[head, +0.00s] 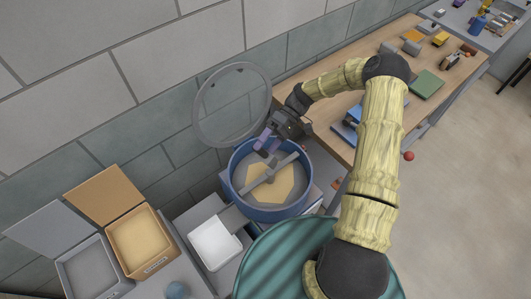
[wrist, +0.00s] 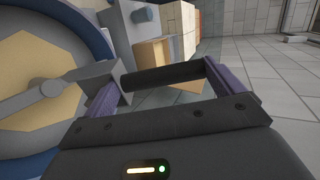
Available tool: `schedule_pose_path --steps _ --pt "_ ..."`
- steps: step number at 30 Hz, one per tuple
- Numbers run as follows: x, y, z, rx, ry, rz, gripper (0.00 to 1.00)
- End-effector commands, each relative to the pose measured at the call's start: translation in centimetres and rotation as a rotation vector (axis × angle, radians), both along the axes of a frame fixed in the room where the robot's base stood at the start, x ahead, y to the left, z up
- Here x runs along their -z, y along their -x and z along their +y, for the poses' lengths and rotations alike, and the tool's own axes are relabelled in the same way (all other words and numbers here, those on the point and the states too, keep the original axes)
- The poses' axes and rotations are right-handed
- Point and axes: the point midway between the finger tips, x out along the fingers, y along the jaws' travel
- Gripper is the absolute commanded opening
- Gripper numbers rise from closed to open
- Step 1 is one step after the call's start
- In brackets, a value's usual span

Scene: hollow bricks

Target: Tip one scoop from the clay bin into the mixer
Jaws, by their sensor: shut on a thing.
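The mixer (head: 236,190) is a round blue drum with tan material (head: 262,192) inside and a grey bar across it. Its clear round lid (head: 232,105) stands open against the wall. My gripper (head: 264,146) is over the drum's far rim. In the wrist view, its purple fingers (wrist: 163,82) are shut on a dark handle (wrist: 160,75); I cannot tell what lies beyond it. A cardboard-coloured bin (head: 165,262) with tan contents and a grey bin (head: 72,280) with grey contents stand open at lower left; their labels are unreadable.
A white tray (head: 214,243) stands between the bins and the mixer. A wooden bench (head: 322,85) with bricks and a green plate (head: 427,83) is behind my arm. A ribbed green round thing (head: 275,262) is in front.

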Motion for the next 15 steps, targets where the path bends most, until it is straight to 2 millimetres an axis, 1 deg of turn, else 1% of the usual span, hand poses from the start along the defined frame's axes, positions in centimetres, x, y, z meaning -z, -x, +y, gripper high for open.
schedule_pose_path --steps 5,8,11,15 --pt "0.0 0.0 0.0 0.0 0.001 -0.001 0.73" --pt "-0.5 0.0 0.0 -0.002 0.023 -0.022 0.73" --pt "-1.4 0.1 0.0 -0.004 0.082 -0.083 0.73" --pt "-2.0 0.1 0.1 -0.005 0.186 -0.186 0.73"
